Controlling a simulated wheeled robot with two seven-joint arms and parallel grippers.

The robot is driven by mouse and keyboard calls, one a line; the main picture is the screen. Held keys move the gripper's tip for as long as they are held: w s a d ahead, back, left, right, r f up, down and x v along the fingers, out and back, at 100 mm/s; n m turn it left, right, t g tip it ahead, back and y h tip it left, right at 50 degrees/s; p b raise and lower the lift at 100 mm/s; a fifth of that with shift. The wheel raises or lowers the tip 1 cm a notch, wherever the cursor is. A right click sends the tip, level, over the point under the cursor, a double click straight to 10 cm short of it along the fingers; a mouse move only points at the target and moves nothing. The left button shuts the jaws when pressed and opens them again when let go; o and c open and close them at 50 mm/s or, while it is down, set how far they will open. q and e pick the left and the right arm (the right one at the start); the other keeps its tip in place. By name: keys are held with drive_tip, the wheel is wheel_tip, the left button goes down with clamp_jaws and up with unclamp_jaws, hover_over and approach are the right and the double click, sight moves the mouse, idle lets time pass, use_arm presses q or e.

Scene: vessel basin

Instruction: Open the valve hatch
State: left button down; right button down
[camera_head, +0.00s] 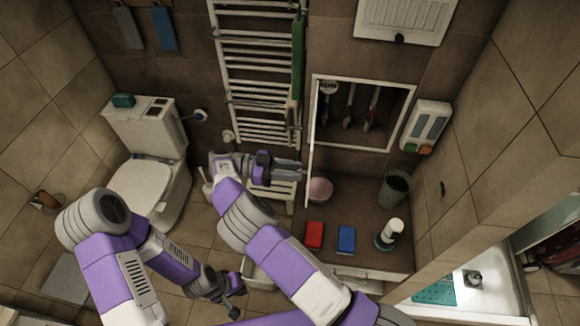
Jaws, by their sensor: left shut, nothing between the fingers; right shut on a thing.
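The valve hatch (313,125) is a thin white door on the left side of a framed wall opening. It stands swung out from the wall and shows nearly edge-on. My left gripper (236,289) is low at the bottom centre, shut and empty, away from the hatch.
A towel radiator (262,75) with a green towel (297,60) stands left of the hatch. Below the opening, a ledge holds a pink bowl (319,190), red box (314,234), blue box (346,239), green bin (394,189) and white bottle (391,231). A dispenser (427,125) hangs at right.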

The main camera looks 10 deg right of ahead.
use_arm(q)
drive_tip(key=shift+a+r, duration=0.15)
drive_tip(key=shift+r, duration=0.1)
use_arm(e)
drive_tip(key=shift+w+a, duration=0.1)
drive_tip(key=shift+a, duration=0.1)
drive_tip(key=c, duration=0.8)
unclamp_jaws()
drive_tip(key=shift+c, duration=0.2)
